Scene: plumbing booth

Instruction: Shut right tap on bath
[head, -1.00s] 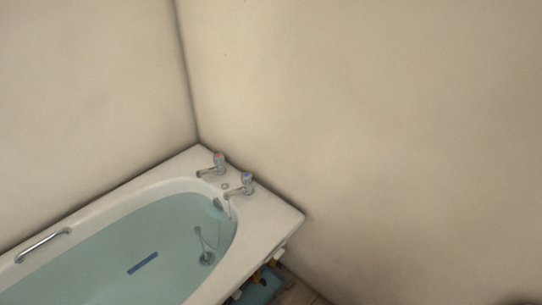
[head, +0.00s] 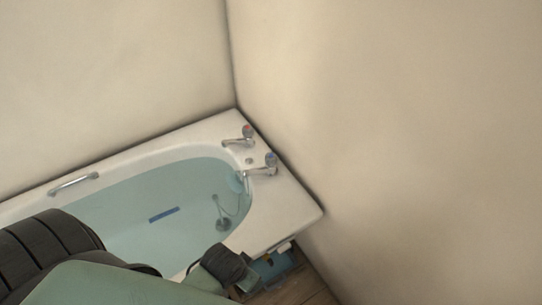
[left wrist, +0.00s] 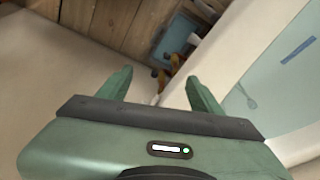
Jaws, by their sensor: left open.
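The bath (head: 285,205) is white, filled with bluish water, and stands in the corner. Two chrome taps sit on its far end. The right tap (head: 268,164) has a blue-marked top; the left tap (head: 246,132) has a red-marked top. A thin pale streak hangs below the right tap's spout; I cannot tell if it is running water. My left arm reaches in at the lower left of the head view, below and apart from the taps. In the left wrist view my left gripper (left wrist: 158,88) is open and empty, beside the bath's outer side. No tap shows there.
A grab handle (head: 73,184) is on the bath's far rim. Walls close in behind and to the right of the taps. A blue item (head: 270,267) and other small things lie low against the bath's end, above the wooden floor (head: 305,288).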

